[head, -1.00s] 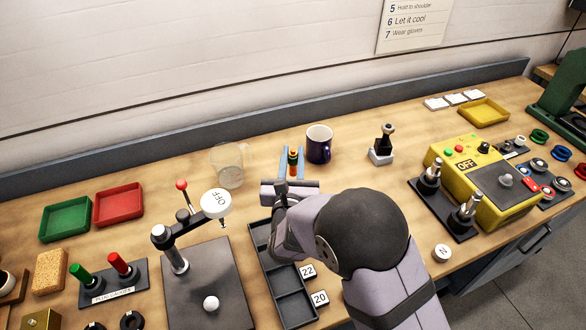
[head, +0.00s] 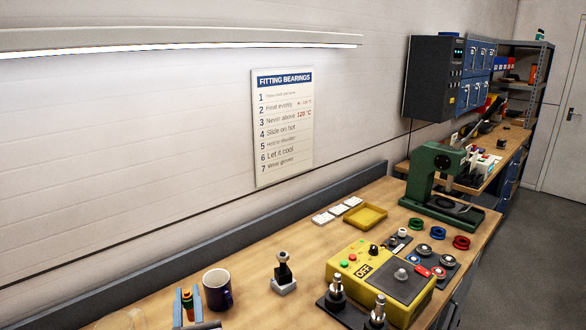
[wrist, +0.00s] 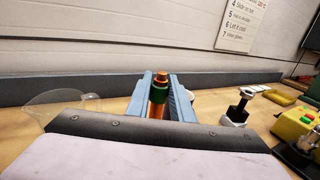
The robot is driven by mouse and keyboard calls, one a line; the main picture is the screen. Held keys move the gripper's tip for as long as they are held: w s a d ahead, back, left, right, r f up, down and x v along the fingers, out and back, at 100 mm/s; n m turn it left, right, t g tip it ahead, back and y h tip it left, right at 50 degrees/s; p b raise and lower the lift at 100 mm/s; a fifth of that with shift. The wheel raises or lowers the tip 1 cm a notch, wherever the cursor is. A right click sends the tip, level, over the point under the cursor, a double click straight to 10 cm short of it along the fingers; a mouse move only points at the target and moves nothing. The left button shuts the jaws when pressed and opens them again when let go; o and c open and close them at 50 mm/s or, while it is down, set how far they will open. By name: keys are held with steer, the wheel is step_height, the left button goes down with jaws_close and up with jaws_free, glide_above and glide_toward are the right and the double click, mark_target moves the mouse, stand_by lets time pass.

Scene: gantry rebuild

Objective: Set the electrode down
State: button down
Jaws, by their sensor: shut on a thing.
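The electrode is a slim copper-coloured rod with a dark green band. In the wrist view the electrode (wrist: 159,90) stands upright between the two blue fingers of my gripper (wrist: 156,78), which is shut on it. In the head view my gripper (head: 188,293) and the electrode (head: 188,303) show at the bottom left, just left of the dark blue mug (head: 216,290). The electrode's lower end is hidden by my wrist, so I cannot tell whether it touches the bench.
A clear glass beaker (wrist: 62,105) stands left of the gripper. A black-handled stamp (head: 284,274) stands right of the mug. Further right are a yellow control box (head: 352,273), a yellow tray (head: 362,216) and a green press (head: 437,185). Bare bench (head: 256,262) lies behind the mug.

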steer(key=shift+r, duration=0.1)
stand_by(0.5)
step_height(320, 180, up, 11)
steer(key=shift+a+r, duration=0.15)
steer(key=s+a+n+g+y+b, duration=0.1)
steer(key=s+a+b, duration=0.2)
steer(key=s+a, duration=0.8)
steer(key=s+a+n+y+b, duration=0.1)
steer(key=s+a+y+b, duration=0.15)
steer(key=s+a, duration=0.9)
steer(key=w+a+f, duration=0.2)
steer(key=f, duration=0.5)
steer(key=w+a+f, duration=0.2)
steer(key=f, duration=0.5)
steer(key=shift+f+h, duration=0.15)
steer(key=shift+h, duration=0.3)
steer(key=shift+f, duration=0.15)
steer(key=shift+f+b, duration=1.55)
steer(key=shift+f, duration=1.65)
steer(key=shift+f+b, duration=0.6)
